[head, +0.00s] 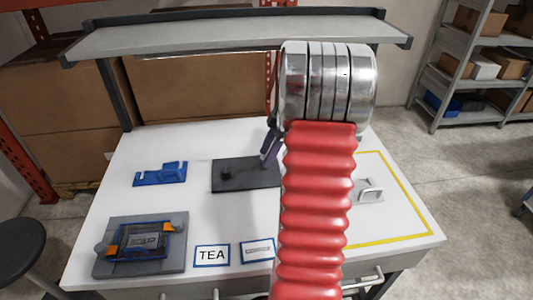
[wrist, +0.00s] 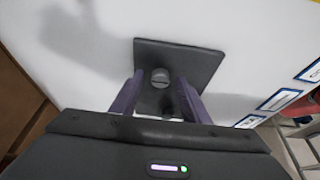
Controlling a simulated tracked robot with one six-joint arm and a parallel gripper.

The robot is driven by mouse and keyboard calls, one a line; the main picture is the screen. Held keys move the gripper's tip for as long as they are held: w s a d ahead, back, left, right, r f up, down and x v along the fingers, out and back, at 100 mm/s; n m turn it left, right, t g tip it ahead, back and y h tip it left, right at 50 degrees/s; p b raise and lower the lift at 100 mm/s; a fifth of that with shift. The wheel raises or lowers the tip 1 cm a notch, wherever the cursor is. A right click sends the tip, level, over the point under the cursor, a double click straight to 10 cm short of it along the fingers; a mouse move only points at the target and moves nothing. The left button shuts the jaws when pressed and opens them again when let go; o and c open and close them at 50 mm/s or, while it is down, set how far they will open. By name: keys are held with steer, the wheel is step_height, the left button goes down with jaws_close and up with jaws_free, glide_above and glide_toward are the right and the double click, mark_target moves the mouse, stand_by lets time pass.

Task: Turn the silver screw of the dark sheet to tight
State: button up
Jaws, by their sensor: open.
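The dark sheet (head: 232,184) lies flat on the white table in the head view, its right part hidden behind my red arm. It also shows in the wrist view (wrist: 201,60). My gripper (wrist: 160,84) is open, with one purple finger on each side of the screw. I cannot tell whether the fingers touch it. In the head view only part of my gripper (head: 270,145) shows beside the arm, and the screw is hidden. A dark knob (head: 228,173) stands on the sheet's left part.
A blue bracket (head: 160,173) lies left of the sheet. A grey base (head: 108,263) bearing a framed unit with orange clips is at the front left, beside a TEA label (head: 212,255). A metal handle piece (head: 371,190) lies inside a yellow outline at right. A shelf (head: 220,37) overhangs the table's back.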

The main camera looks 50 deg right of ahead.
steer(key=shift+c, duration=0.3)
jaws_close()
steer(key=shift+a, duration=0.15)
